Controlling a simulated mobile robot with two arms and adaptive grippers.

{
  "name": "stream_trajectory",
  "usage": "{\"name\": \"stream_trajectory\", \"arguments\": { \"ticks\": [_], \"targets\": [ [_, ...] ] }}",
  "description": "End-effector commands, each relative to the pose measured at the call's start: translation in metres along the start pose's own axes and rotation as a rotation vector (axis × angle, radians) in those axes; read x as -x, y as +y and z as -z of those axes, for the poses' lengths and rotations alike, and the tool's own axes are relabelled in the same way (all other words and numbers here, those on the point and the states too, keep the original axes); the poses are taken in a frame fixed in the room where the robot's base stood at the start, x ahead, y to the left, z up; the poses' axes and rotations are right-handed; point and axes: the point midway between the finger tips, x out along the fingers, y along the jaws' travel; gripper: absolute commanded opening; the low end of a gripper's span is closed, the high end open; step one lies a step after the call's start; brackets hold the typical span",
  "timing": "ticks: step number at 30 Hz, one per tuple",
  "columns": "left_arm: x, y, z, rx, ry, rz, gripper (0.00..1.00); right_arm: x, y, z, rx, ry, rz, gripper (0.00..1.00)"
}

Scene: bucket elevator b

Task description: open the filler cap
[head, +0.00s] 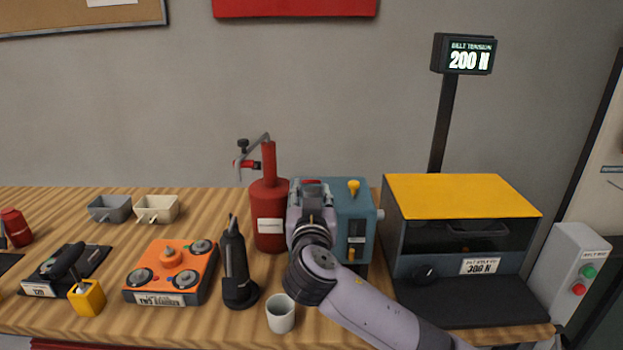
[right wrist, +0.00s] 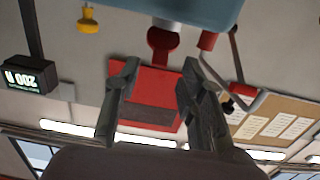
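The blue-grey gearbox-like housing (head: 358,215) stands on the bench in the head view, partly behind my right arm. A red cap (right wrist: 163,42), which looks like the filler cap, is on a pale neck on the housing (right wrist: 200,8) in the upside-down right wrist view. In the head view a bit of red (head: 311,182) shows there behind my right gripper (head: 314,192). In the wrist view my right gripper (right wrist: 159,68) is open, its fingertips apart on either side of the cap's line. I cannot tell whether they touch it. My left gripper is not in view.
A red oil can (head: 268,215) stands close left of the housing. A yellow knob (head: 353,187) tops the housing. A white cup (head: 280,314) is in front; a yellow-topped machine (head: 460,195) is at right. A dark upright tool (head: 237,265) stands left.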

Motion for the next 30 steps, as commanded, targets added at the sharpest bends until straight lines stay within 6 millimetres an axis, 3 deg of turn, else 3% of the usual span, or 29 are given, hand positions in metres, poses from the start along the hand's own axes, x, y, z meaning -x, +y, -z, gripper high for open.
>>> {"name": "stream_trajectory", "arguments": {
  "ticks": [3, 9, 20, 30],
  "targets": [
    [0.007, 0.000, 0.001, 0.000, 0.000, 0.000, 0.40, -0.020, 0.001, 0.002, 0.004, 0.001, -0.002, 0.37],
    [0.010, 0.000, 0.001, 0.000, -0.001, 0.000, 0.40, -0.038, 0.000, 0.001, 0.000, 0.000, 0.000, 0.37],
    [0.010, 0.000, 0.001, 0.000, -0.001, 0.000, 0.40, -0.041, 0.000, 0.000, 0.000, 0.000, 0.001, 0.37],
    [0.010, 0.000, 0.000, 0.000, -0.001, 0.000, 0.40, -0.041, 0.000, 0.000, 0.000, 0.000, 0.000, 0.14]
  ]
}}
